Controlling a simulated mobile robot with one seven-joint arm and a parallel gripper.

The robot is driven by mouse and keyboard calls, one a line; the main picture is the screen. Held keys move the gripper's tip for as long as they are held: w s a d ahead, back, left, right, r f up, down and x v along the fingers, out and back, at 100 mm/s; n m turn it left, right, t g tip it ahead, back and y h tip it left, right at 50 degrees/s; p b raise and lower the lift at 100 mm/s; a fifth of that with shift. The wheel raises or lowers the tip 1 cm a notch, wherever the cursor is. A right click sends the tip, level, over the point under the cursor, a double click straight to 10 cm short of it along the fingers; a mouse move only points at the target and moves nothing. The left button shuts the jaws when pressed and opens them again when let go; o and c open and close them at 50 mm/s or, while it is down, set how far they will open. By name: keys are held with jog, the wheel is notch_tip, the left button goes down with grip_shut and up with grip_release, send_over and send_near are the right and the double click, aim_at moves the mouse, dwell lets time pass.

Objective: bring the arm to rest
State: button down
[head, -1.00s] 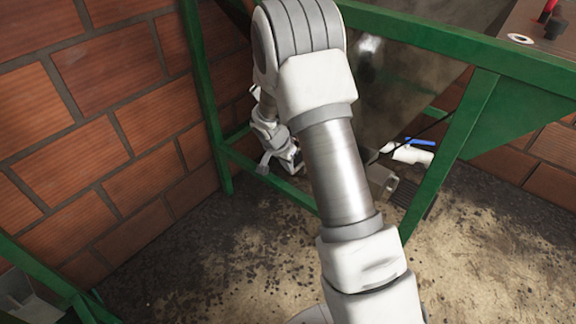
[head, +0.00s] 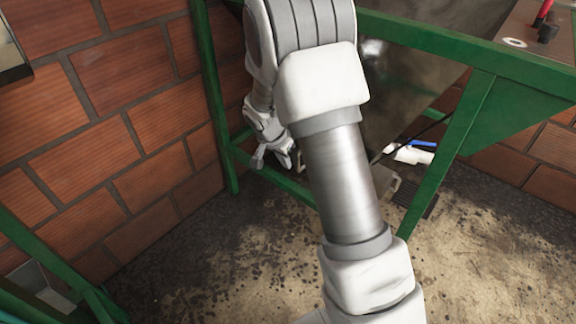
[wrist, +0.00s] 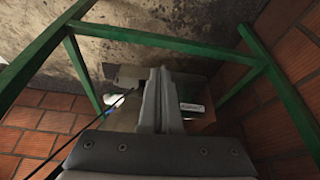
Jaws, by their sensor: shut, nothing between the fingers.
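My arm (head: 343,185) crosses the middle of the head view, bent at an elbow near the top. My gripper (head: 272,160) hangs behind and left of the elbow, close to a green frame leg and a low green rail. In the wrist view my gripper (wrist: 160,75) shows its two fingers together, with nothing between them. In the head view the fingertips are small and partly hard to make out.
A green metal frame (head: 435,190) stands around a grey metal hopper (head: 410,90). A white pipe fitting with a blue handle (head: 415,153) lies low behind it. A brick wall (head: 110,120) is at left. The dirty floor (head: 480,260) is clear at front right.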

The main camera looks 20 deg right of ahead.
jog(key=s+a+r+n+t+y, duration=0.1)
jog(key=s+r+n, duration=0.1)
jog(key=s+r, duration=0.65)
jog(key=s+r+n+y, duration=0.15)
jog(key=s+r, duration=0.35)
jog(key=r, duration=0.7)
jog(key=s+a+r+n+t, duration=0.1)
jog(key=s+r+n, duration=0.15)
jog(key=s, duration=0.55)
jog(key=s+a+r+n+t, duration=0.15)
jog(key=s+n, duration=0.25)
jog(key=s, duration=0.4)
notch_tip(320, 180, up, 22)
jog(key=p, duration=2.1)
jog(key=shift+w+f+y+p, duration=0.15)
jog(key=shift+y+p, duration=0.2)
jog(key=shift+p, duration=0.05)
jog(key=shift+g, duration=0.25)
